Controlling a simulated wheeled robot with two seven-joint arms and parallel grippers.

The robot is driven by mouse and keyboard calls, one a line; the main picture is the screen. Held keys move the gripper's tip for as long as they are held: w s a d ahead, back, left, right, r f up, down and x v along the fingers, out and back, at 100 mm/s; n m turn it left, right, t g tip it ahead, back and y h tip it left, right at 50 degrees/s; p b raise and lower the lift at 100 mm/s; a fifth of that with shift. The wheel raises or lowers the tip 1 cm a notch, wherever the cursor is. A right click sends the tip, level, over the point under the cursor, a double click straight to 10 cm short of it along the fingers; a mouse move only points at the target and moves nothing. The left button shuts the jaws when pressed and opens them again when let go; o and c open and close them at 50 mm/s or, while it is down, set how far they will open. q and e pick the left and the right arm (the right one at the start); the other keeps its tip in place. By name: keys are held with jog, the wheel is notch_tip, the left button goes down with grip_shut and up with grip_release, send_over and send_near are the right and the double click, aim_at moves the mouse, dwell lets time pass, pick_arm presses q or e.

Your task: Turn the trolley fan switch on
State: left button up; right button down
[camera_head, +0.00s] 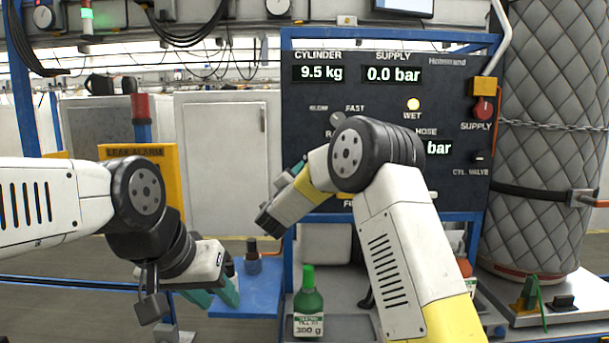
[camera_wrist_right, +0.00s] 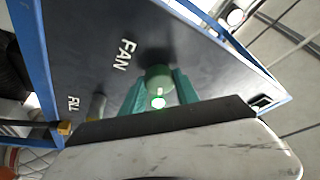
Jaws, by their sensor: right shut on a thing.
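The fan switch (camera_wrist_right: 159,77) shows in the right wrist view as a rounded knob on the dark panel, beside the word FAN. My right gripper (camera_wrist_right: 157,98) has its teal fingers on either side of it, shut on it. A small bright green spot glows between the fingers. In the head view my right gripper (camera_head: 285,190) is at the lower left edge of the panel (camera_head: 305,130), and my own arm hides the switch. My left gripper (camera_head: 218,293) is low at the left, apart from the panel, its teal fingers apart and empty.
A green bottle (camera_head: 308,305) stands on the grey trolley deck below the panel. A blue shelf (camera_head: 262,300) lies near my left gripper. A yellow leak alarm box (camera_head: 150,165) is behind my left arm. A quilted cylinder (camera_head: 550,150) stands at the right.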

jog(key=m+g, duration=0.1)
jog(key=m, duration=0.2)
jog(key=m+g+h, duration=0.1)
jog(key=m, duration=0.2)
dwell(0.5)
jog(key=c, duration=0.9)
grip_release()
jog(key=shift+s, duration=0.1)
jog(key=r+v, duration=0.1)
jog(key=v, duration=0.6)
jog(key=shift+s+a+f, duration=0.15)
jog(key=shift+s+f, duration=0.15)
jog(key=shift+f, duration=0.15)
